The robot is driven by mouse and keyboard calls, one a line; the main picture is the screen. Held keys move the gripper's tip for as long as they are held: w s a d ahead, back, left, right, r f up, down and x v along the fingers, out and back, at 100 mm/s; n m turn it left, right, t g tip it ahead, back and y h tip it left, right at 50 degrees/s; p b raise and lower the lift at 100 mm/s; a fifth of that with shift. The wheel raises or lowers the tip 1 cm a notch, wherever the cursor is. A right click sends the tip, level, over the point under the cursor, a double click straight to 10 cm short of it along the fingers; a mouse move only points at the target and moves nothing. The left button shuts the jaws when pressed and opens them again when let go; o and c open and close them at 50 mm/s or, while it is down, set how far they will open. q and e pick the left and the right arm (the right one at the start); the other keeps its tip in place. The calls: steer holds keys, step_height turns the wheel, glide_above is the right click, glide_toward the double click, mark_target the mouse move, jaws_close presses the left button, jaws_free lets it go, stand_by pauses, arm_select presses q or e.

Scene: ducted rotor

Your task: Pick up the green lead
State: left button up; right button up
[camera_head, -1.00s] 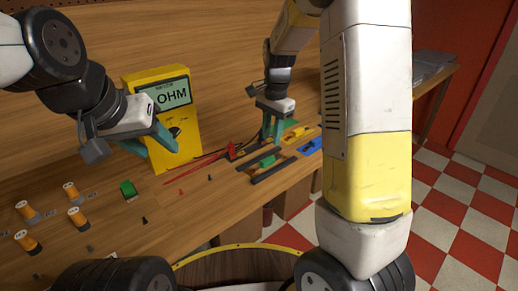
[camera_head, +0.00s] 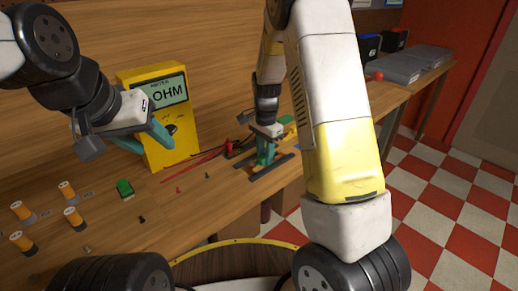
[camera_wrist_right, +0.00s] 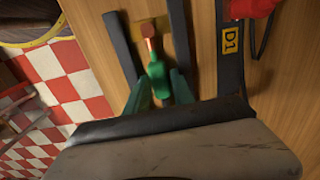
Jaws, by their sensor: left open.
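The green lead (camera_wrist_right: 157,72) has a copper-coloured end and lies between two dark bars on the bench. It shows clearly in the right wrist view. In the head view my right gripper covers most or all of it. My right gripper (camera_head: 262,166) is down at the bars. In the right wrist view its teal fingers (camera_wrist_right: 160,88) stand open, one on each side of the lead's green body. My left gripper (camera_head: 156,140) is open and empty in front of the yellow meter (camera_head: 170,150), well away from the lead.
A red lead (camera_head: 228,148) and its wires lie left of the bars.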

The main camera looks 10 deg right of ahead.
jaws_close()
steer(key=shift+r, duration=0.15)
